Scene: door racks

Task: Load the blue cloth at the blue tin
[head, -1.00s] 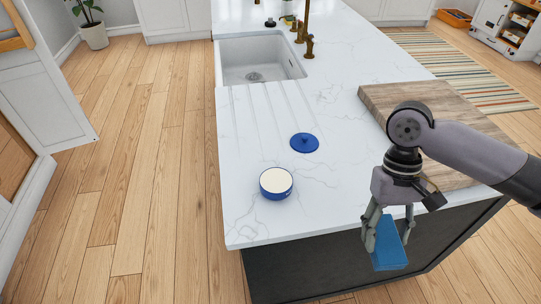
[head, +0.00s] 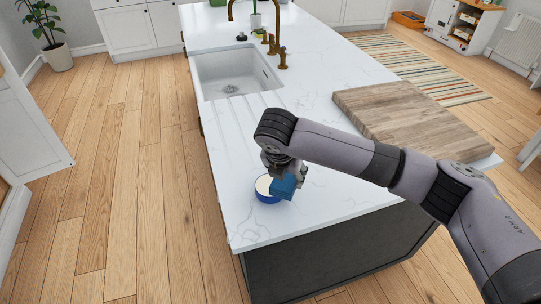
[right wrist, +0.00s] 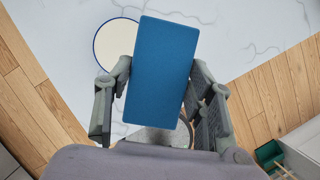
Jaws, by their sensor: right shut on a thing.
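My right gripper (head: 280,172) is shut on the blue cloth (head: 284,187), a flat rectangular block. It holds the cloth over the countertop, next to the blue tin (head: 262,193). The tin is round with a blue wall and a cream inside, and the cloth hides part of it in the head view. In the right wrist view the cloth (right wrist: 162,70) sits between the fingers, and the tin (right wrist: 113,44) shows at its upper left, partly covered. I cannot tell whether cloth and tin touch. My left gripper is not in view.
The white marble countertop (head: 325,200) has a sink (head: 235,72) with brass taps (head: 275,45) at the back. A wooden board (head: 410,115) lies on its right. The counter's left edge is close to the tin. The blue lid is hidden now.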

